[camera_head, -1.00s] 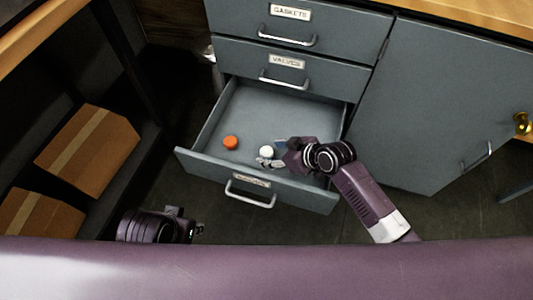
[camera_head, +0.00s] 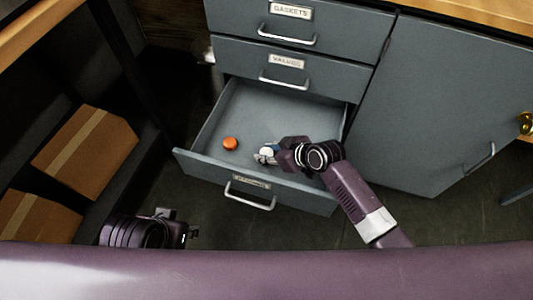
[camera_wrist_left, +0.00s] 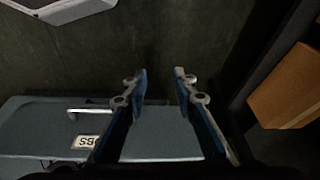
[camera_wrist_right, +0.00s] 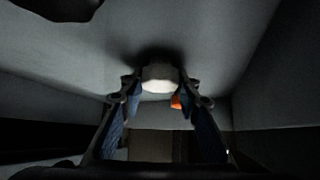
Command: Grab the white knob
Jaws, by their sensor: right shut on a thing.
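The white knob (camera_head: 266,151) is in the open bottom drawer (camera_head: 290,110), and it also shows in the right wrist view (camera_wrist_right: 159,77). My right gripper (camera_head: 267,154) reaches into the drawer from the right and is shut on the white knob, with a finger on each side of it (camera_wrist_right: 159,85). The knob is partly hidden by the fingers in the head view. An orange knob (camera_head: 230,143) lies to the left in the same drawer, and part of it shows behind the white one in the right wrist view (camera_wrist_right: 176,102). My left gripper (camera_wrist_left: 161,72) is open and empty over the floor.
The valves drawer (camera_head: 285,70) and gaskets drawer (camera_head: 290,25) above are closed. A closed cabinet door (camera_head: 430,100) stands at the right, with a brass part (camera_head: 525,123) by it. Cardboard boxes (camera_head: 85,150) sit on a shelf at the left. The drawer's front wall (camera_head: 190,160) stands near my right gripper.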

